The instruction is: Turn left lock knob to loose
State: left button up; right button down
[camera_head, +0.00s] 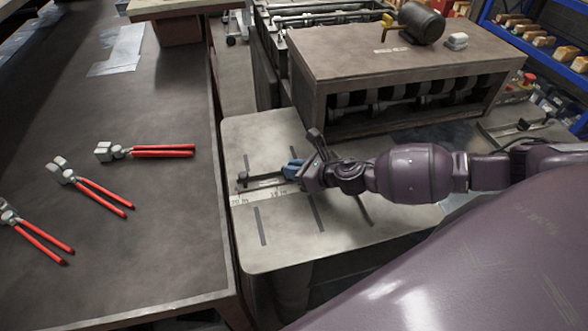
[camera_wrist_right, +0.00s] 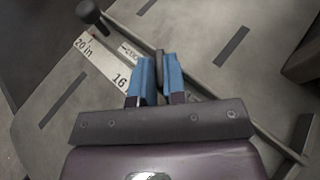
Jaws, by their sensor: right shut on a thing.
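My right gripper (camera_head: 290,169) reaches in from the right over the light metal plate. In the right wrist view its two blue fingers (camera_wrist_right: 159,75) are shut on a dark, narrow lock knob (camera_wrist_right: 159,62), one finger on each side. The knob sits beside a long bar and a white ruler (camera_wrist_right: 109,63) marked 20 in and 16. A round black knob (camera_wrist_right: 88,11) stands free at the bar's end; it also shows in the head view (camera_head: 243,177). The fingers hide much of the held knob, so its turn angle cannot be told. My left gripper is not in view.
The metal plate (camera_head: 275,255) has dark slots and a clear front part. A dark table (camera_head: 130,240) on the left holds several red-handled pliers (camera_head: 150,152). A brown-topped machine (camera_head: 400,60) stands behind my right arm, with blue shelves (camera_head: 490,30) at the far right.

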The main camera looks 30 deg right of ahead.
jog(key=c, duration=1.2)
grip_release()
jog(key=shift+r, duration=0.1)
jog(key=shift+d, duration=0.1)
